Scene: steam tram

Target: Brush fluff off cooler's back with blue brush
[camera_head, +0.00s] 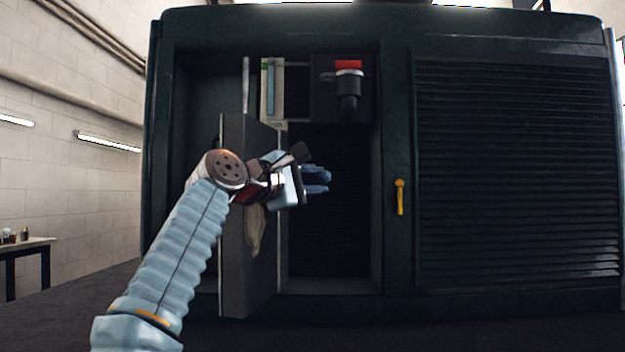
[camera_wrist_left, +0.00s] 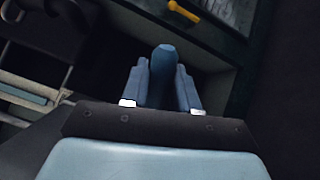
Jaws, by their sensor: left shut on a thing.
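My left gripper (camera_head: 317,181) reaches into the open compartment of a large dark green casing. In the left wrist view its two fingers (camera_wrist_left: 163,85) are shut on a dark blue, round-ended piece (camera_wrist_left: 165,62), which looks like the handle of the blue brush. The brush's bristles cannot be seen in either view. The cooler's back looks to be the dark ribbed panel (camera_head: 335,235) deep in the compartment, behind my gripper. It is too dark to make out fluff on it. I cannot tell whether the brush touches it. My right gripper is not in view.
An open grey door (camera_head: 238,255) stands left of the opening, close to my left wrist, with a beige cloth (camera_head: 256,232) on it. A red-topped black fitting (camera_head: 348,88) hangs above. A yellow handle (camera_head: 400,197) and slatted panel (camera_head: 515,170) are right.

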